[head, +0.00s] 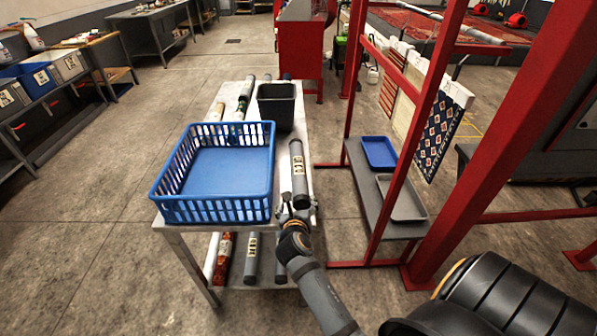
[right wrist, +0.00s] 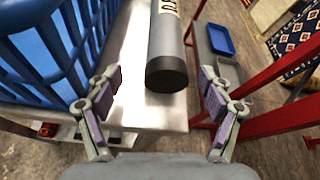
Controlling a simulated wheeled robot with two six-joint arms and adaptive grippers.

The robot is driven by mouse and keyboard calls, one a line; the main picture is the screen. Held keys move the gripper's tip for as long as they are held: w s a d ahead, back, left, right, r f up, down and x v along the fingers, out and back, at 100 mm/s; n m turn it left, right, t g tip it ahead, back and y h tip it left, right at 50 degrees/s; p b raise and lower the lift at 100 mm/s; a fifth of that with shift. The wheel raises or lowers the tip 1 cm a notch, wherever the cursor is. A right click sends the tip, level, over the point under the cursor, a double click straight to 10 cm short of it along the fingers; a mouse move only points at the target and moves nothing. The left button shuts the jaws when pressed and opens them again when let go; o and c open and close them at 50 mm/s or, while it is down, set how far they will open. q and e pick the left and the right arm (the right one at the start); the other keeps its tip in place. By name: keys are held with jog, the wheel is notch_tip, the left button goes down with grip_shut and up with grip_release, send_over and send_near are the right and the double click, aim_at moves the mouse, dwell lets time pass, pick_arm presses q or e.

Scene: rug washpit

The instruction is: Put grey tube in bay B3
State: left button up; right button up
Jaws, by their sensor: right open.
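A grey tube (head: 298,170) with a dark end cap and a pale label lies lengthwise on the metal table, right of the blue basket. It also shows in the right wrist view (right wrist: 166,45), where its capped near end points at my right gripper (right wrist: 160,82). That gripper is open and empty, one finger to each side of the tube's line; contact cannot be told. In the head view my right gripper (head: 298,208) is at the table's near right corner. My left gripper is out of view. No marking for bay B3 can be read.
The blue basket (head: 170,187) fills the table's near left. A dark bin (head: 277,107) and other tubes (head: 245,95) stand or lie behind it. More tubes (head: 252,258) lie on the lower shelf. A red frame (head: 398,160) with trays stands close right. Labelled bins (head: 40,77) are far left.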

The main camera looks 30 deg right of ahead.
aim_at(300, 186)
jog(key=x, duration=0.5)
jog(key=shift+b, duration=0.3)
jog(key=shift+w+d, duration=0.2)
jog(key=shift+d, duration=0.05)
jog(key=x, duration=0.4)
jog(key=shift+w+d+r+b, duration=0.2)
jog(key=shift+d+b, duration=0.1)
jog(key=shift+d, duration=0.15)
jog(key=shift+s, duration=0.1)
jog(key=shift+c, duration=0.8)
grip_shut()
jog(key=shift+r, duration=0.2)
